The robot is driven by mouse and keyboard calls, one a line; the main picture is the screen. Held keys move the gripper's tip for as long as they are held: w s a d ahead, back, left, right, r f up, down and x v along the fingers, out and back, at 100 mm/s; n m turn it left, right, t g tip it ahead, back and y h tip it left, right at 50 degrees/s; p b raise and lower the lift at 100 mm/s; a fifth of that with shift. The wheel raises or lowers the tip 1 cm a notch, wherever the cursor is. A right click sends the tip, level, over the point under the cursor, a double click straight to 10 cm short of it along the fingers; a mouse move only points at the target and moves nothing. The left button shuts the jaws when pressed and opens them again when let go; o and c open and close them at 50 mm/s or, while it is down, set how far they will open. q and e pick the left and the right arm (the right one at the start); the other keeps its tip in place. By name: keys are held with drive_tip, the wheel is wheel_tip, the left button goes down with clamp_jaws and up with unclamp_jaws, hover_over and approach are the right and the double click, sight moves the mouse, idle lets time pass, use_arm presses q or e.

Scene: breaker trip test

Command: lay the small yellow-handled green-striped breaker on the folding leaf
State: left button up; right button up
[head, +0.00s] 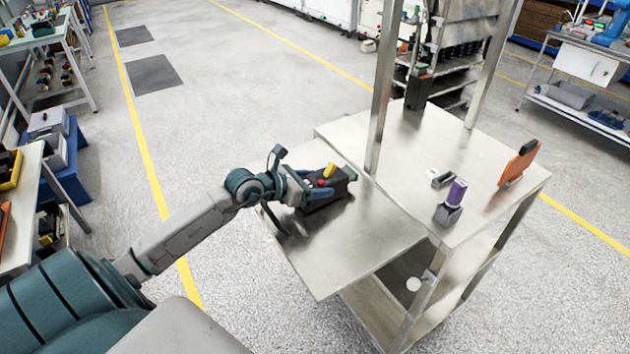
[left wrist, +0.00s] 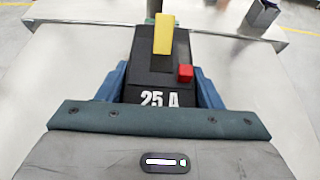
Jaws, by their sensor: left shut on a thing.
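The breaker (head: 336,183) is a dark block with a yellow handle and a small red button. In the left wrist view the breaker (left wrist: 152,78) shows "25 A" on its face; a bit of green shows beyond the handle, but no clear stripe. My left gripper (head: 314,190) is shut on it, with blue fingers along both sides. The breaker is level, face up, over the folding leaf (head: 340,250), at or very near its surface; I cannot tell whether it touches. My right gripper is not in view.
The leaf joins a metal cart top (head: 480,155). On it stand a purple-topped piece (head: 455,193), a small grey block (head: 441,179), an orange panel (head: 519,163) and a dark block (head: 417,90). Upright posts (head: 385,85) rise from the cart. The leaf's front part is bare.

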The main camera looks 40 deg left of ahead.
use_arm(q)
drive_tip(key=shift+f, duration=0.2)
drive_tip(key=o, duration=1.4)
drive_tip(key=shift+f, duration=0.1)
drive_tip(key=shift+s+a+r, duration=0.2)
drive_tip(key=shift+s, duration=0.25)
drive_tip(key=v, duration=0.4)
drive_tip(key=shift+s+a+r, duration=0.1)
drive_tip(key=shift+s+r, duration=0.1)
drive_tip(key=shift+s, duration=0.1)
drive_tip(key=shift+p+v, duration=3.15)
drive_tip(key=shift+p, duration=1.25)
